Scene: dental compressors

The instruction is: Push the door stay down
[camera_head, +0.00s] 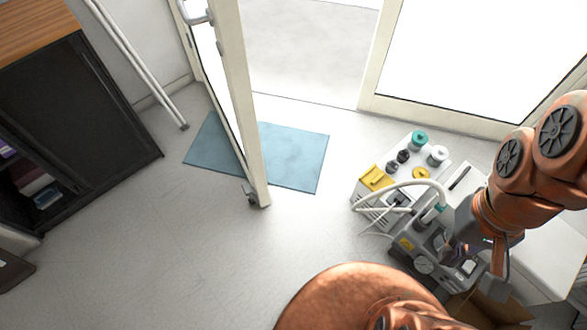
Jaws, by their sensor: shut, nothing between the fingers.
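The door stay (250,194) is a small grey metal fitting low on the free end of the open door (243,115), close to the floor. It looks small here, and I cannot tell whether its foot touches the floor. My gripper (447,246) is at the right, over the grey equipment and well away from the stay. It is shut and empty; its fingertips are hard to pick out against the machine parts.
A blue mat (296,157) lies under the door. Compressor equipment (372,207) with hoses and jars stands at the right. A black cabinet (95,110) is at the left, and white poles (150,82) lean by the wall. The floor left of the equipment is clear.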

